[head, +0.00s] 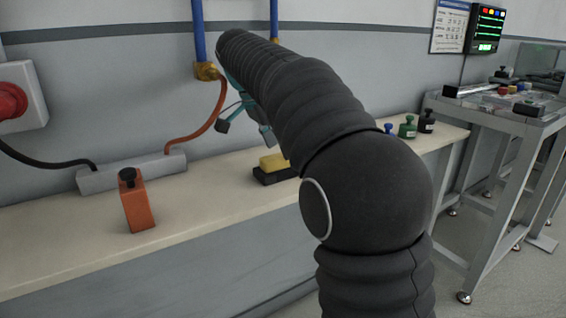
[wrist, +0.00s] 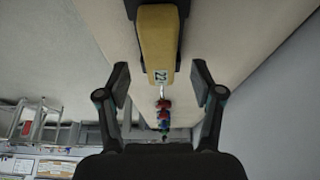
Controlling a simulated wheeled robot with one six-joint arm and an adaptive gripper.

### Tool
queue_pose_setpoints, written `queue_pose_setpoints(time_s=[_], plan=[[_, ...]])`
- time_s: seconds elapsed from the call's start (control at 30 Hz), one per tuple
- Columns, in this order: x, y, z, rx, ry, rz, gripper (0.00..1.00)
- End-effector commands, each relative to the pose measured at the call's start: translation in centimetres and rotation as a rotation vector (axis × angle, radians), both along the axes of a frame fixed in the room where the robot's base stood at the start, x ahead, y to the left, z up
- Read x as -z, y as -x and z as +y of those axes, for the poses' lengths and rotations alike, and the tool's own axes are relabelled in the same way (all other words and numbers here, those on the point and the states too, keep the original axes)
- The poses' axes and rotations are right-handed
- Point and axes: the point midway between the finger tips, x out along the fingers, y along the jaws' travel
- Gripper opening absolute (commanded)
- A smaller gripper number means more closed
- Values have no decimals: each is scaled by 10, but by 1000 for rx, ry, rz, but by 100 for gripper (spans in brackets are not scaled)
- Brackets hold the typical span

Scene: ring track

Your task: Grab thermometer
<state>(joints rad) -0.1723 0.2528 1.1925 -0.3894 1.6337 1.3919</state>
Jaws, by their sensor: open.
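The thermometer (head: 273,162) looks like a yellow block on a black base, lying on the bench behind my arm in the head view. In the wrist view the yellow thermometer (wrist: 158,45) points down the picture, with a small display reading about 22 at its near end. My gripper (wrist: 160,86) is open, its two fingers apart on either side of the display end, with no visible contact. In the head view my gripper (head: 255,125) is mostly hidden by my dark arm, above the bench close to the thermometer.
A grey strip box (head: 130,171) lies at the wall, and a hose (head: 203,130) hangs near my gripper. Small weights (head: 407,128) stand at the right. A metal-framed table (head: 500,115) is farther right.

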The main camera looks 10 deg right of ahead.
Motion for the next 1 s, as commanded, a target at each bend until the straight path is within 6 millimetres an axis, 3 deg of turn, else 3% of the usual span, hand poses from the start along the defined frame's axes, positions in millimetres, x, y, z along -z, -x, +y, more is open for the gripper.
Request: queue_pose_setpoints(time_s=[0.2,0.47,0.57,0.73,0.77,1.0], plan=[[23,-2,-10,1,0,1,67],[25,-3,-10,-1,-1,-2,67],[25,-3,-10,0,0,-1,47],[25,-3,-10,0,0,-1,4],[25,-3,-10,0,0,-1,0],[24,-3,-10,0,0,-1,0]])
